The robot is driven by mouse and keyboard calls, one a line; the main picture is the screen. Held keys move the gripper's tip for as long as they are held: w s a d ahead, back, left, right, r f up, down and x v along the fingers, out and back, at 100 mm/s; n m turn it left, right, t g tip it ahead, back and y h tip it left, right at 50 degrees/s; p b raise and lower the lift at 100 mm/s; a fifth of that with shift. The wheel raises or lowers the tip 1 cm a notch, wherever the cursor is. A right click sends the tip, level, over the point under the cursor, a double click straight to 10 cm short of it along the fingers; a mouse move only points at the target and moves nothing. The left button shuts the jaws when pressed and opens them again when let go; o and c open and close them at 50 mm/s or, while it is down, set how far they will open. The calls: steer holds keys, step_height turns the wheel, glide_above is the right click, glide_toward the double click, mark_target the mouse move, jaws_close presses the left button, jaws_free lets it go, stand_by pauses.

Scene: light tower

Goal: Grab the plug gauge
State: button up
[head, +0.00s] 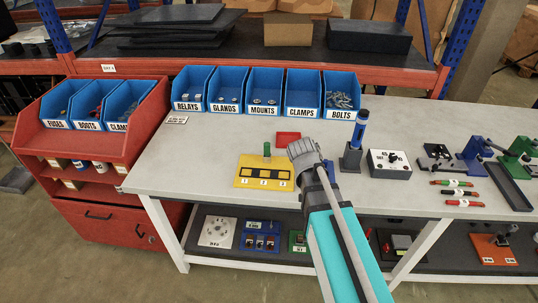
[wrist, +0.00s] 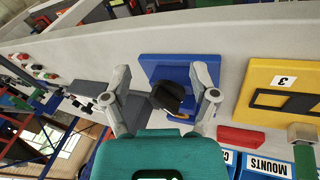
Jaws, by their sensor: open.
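In the wrist view my gripper (wrist: 162,100) is open, its two grey fingers spread on either side of a black, blocky-topped thing (wrist: 167,95). The black thing stands on or in a blue plate (wrist: 150,68); it may be the plug gauge, but I cannot be sure. No finger clearly touches it. Its lower part is hidden. In the head view my arm covers most of this spot, and only a bit of blue (head: 331,170) shows beside it.
A yellow plate (head: 242,180) with a green post (head: 267,150) and a red block (head: 287,138) lie close by. A blue-handled tool (head: 361,127) stands upright in a dark holder (head: 351,159) to the right. Blue bins (head: 266,92) line the back of the bench.

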mark_target(267, 152)
steer(key=w+a+h, duration=0.1)
steer(key=a, duration=0.1)
steer(key=w+a+m+t+b, duration=0.1)
steer(key=w+a, duration=0.1)
steer(key=w+a+m+h, duration=0.1)
steer(key=w+a, duration=0.1)
steer(key=shift+a+t+h+b, duration=0.2)
steer(key=shift+t+h+b, duration=0.1)
steer(key=shift+b, duration=0.1)
steer(key=w+a, duration=0.1)
steer(key=a, duration=0.1)
steer(key=w+a+r+m+t+h+b, duration=0.1)
steer(key=a, duration=0.2)
steer(key=w+a+t+h, duration=0.1)
steer(key=a, duration=0.1)
steer(key=shift+w+a+r+m+b, duration=0.25)
steer(key=shift+m+b, duration=0.1)
steer(key=shift+m, duration=0.05)
steer(key=w+a+r+m+t+h+b, duration=0.1)
steer(key=a+r+t, duration=0.1)
steer(key=a, duration=0.5)
steer(key=a+r+m+t+b, duration=0.1)
steer(key=a+r+t, duration=0.1)
steer(key=a, duration=0.5)
steer(key=shift+w+m+t+h, duration=0.35)
steer(key=shift+m+t+h, duration=0.05)
steer(key=shift+t, duration=0.2)
